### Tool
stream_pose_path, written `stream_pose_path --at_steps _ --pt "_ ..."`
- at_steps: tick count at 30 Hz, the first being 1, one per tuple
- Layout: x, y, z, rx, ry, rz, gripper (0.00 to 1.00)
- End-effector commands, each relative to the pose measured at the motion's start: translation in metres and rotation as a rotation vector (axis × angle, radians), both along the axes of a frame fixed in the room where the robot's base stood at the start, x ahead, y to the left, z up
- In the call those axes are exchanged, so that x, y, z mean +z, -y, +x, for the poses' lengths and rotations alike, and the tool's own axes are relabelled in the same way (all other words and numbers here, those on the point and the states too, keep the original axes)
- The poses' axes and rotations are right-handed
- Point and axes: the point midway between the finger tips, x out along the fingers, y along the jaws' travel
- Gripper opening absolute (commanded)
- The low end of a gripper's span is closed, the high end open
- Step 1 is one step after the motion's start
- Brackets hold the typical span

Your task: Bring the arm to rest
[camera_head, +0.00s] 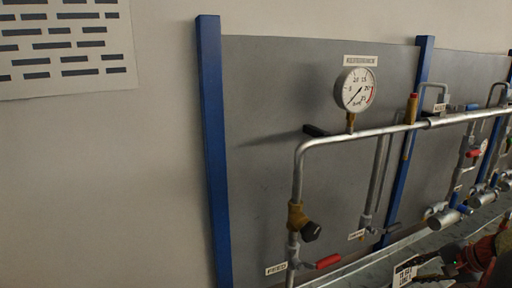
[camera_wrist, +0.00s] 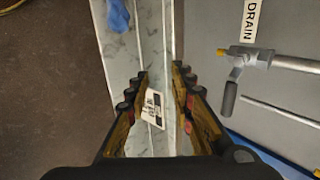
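My gripper (camera_wrist: 158,75) shows in the wrist view with its two dark, yellow-brown fingers spread apart and a clear gap between them. A white printed tag (camera_wrist: 154,108) shows in that gap, against the pale ledge (camera_wrist: 150,45). I see no finger pressing on it, and I cannot tell how far beyond the fingers it lies. In the head view, dark and orange-red parts (camera_head: 482,256) sit at the lower right edge, partly cut off. I cannot tell whether they are my arm. A white printed tag (camera_head: 405,270) shows beside them.
A grey panel (camera_head: 265,130) with blue posts (camera_head: 211,150) carries pipes, a round gauge (camera_head: 355,90) and a red-handled valve (camera_head: 325,262). In the wrist view, a lever valve (camera_wrist: 240,65) stands right of the fingers, near a DRAIN label (camera_wrist: 249,20).

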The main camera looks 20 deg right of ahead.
Motion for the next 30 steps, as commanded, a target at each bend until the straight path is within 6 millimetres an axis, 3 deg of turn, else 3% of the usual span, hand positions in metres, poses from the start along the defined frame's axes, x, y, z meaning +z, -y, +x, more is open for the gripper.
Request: stream_pose_path --at_steps 1,8,18,30 --pt "0.001 -0.020 0.000 0.035 -0.038 -0.014 0.24" --pt "0.001 -0.108 -0.002 0.222 -0.202 -0.108 0.24" --pt "0.023 -0.250 -0.013 0.613 -0.354 -0.387 0.24" --pt "0.055 -0.374 -0.038 1.042 -0.292 -0.743 0.24"
